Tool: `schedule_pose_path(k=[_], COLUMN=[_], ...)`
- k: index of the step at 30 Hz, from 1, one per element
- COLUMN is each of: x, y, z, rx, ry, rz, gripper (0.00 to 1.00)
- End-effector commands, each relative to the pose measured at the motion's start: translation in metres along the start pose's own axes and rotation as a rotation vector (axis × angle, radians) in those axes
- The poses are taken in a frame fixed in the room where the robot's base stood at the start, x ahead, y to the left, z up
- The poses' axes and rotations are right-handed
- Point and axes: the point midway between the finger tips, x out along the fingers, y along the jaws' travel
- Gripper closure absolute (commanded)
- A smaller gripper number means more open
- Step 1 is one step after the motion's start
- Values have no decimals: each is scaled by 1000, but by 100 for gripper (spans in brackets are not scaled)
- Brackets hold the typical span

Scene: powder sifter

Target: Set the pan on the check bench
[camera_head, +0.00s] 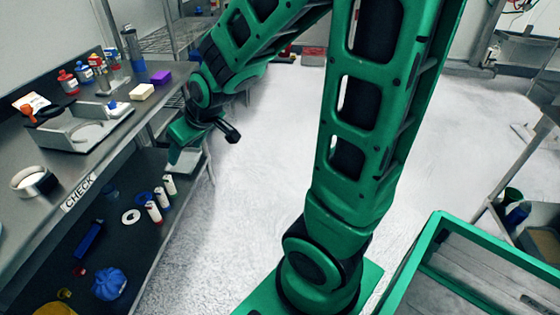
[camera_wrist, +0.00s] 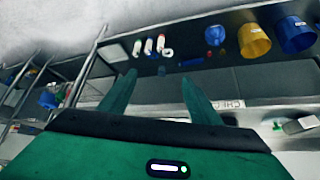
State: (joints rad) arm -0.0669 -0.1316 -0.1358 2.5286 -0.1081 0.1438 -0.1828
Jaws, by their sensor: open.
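The check bench (camera_head: 110,150) runs along the left in the head view, with a CHECK label on its front edge. I cannot make out the pan in the wrist view.
White cylinders (camera_head: 153,211) and a blue item (camera_head: 110,284) are on the lower shelf. The floor (camera_head: 255,170) is open.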

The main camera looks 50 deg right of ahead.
Motion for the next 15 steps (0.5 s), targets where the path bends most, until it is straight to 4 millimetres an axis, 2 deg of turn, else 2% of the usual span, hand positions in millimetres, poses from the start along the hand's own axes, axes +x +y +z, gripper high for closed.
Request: schedule_pose_path(k=[1,3,6,9,12,15], x=[-18,-43,-82,-120,-151,-172], y=[22,47,73,84,84,81], z=[19,51,100,145,180,203], rx=[60,151,294,438,559,645], ry=[-54,-146,-274,-389,-478,-539], rz=[37,82,136,172,191,198], gripper=[43,43,43,43,43,43])
